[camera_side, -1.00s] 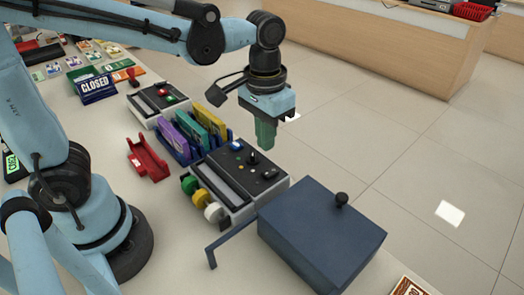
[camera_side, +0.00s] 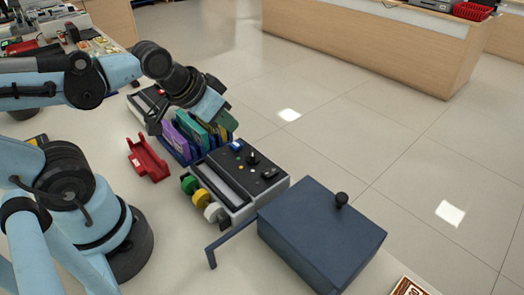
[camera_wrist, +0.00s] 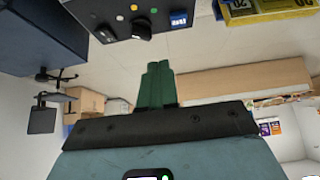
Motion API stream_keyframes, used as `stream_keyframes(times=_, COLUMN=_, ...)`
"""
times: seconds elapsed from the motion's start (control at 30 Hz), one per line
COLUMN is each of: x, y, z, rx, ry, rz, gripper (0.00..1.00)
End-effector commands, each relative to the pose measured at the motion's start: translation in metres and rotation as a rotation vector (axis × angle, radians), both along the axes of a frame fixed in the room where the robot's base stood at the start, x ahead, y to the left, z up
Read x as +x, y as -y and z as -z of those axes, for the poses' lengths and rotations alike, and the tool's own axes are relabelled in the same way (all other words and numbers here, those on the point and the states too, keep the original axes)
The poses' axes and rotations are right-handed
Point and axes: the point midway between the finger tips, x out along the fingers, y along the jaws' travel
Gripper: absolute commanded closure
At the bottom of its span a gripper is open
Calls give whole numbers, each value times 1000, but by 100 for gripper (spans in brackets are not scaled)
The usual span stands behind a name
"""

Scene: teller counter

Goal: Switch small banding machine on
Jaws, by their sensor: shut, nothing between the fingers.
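Two grey-and-black banding machines stand in a row on the counter. The nearer one (camera_side: 262,172) has a black knob (camera_side: 253,158), a blue-and-white switch (camera_side: 236,146) and small lights on its dark panel. Its panel also shows at the top of the wrist view (camera_wrist: 110,22), with the blue switch (camera_wrist: 178,18) at its right. The farther machine (camera_side: 139,101) looks smaller and is mostly hidden behind my arm. My gripper (camera_side: 229,121) is shut and empty, tilted above the holder between the machines, apart from the nearer switch. Its green fingers show in the wrist view (camera_wrist: 157,75).
A holder (camera_side: 180,152) with purple, green and yellow packs stands between the machines. A red tray (camera_side: 150,163) is left of it. Green, yellow and white rolls (camera_side: 201,200) sit beside the nearer machine. A dark blue box (camera_side: 320,235) with a lever stands at front right.

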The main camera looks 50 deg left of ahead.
Motion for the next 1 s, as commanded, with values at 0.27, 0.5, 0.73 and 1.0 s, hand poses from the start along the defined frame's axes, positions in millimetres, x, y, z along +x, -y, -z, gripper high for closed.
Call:
stream_keyframes(times=0.27, x=3, y=4, z=-5, rx=-43, ry=-33, rz=-49, gripper=100)
stream_keyframes(times=0.5, x=16, y=19, z=-23, rx=-221, ry=-194, rz=-316, gripper=100)
stream_keyframes(times=0.73, x=30, y=39, z=-40, rx=-357, ry=-374, rz=-668, gripper=100)
stream_keyframes(times=1.0, x=46, y=63, z=-55, rx=-411, ry=-539, rz=-1117, gripper=100)
